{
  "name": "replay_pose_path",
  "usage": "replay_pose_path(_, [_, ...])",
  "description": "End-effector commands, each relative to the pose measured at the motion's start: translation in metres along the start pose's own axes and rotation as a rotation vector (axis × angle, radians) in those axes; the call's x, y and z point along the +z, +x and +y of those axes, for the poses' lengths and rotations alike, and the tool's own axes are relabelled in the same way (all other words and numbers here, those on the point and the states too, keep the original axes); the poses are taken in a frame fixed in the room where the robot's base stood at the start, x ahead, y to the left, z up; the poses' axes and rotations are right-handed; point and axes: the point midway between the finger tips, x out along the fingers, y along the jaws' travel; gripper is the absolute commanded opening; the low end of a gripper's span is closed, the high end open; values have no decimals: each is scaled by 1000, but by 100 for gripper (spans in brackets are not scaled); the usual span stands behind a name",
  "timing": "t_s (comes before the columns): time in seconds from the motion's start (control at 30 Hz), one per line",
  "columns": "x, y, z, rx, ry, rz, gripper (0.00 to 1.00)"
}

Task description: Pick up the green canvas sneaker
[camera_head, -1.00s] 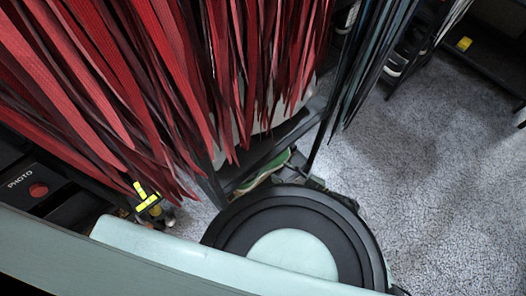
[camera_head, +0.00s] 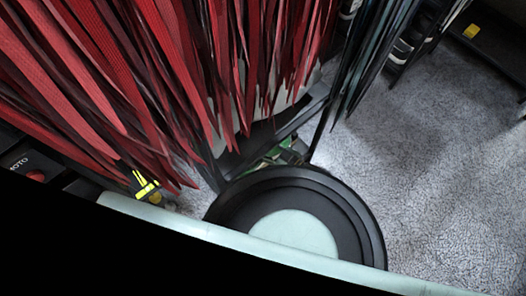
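A narrow strip of green (camera_head: 274,156), perhaps the green canvas sneaker, shows low at the dark shelf, just above the large round black part with a pale green centre, which I take to be my own arm. Most of this green thing is hidden, so its pose cannot be told. Small dark parts lie right beside it, but I cannot tell what they are. I cannot make out my gripper or its fingers. Whether anything touches the green thing does not show.
Long red straps (camera_head: 95,75) hang over the upper left, and dark bluish ones (camera_head: 375,65) hang right of them. A yellow-and-black thing (camera_head: 146,187) is at lower left. Dark shelving (camera_head: 492,45) stands at upper right. Grey speckled floor (camera_head: 440,190) is open on the right.

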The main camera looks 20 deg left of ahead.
Motion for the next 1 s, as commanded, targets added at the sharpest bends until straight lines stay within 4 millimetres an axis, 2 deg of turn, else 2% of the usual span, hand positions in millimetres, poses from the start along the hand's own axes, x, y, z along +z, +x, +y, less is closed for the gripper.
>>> replay_pose_path(0.07, [0, 7, 0, 1, 0, -1, 47])
replay_pose_path(0.27, [1, 8, 0, 1, 0, -2, 47])
replay_pose_path(1.0, [1, 6, 2, 7, 0, -4, 0])
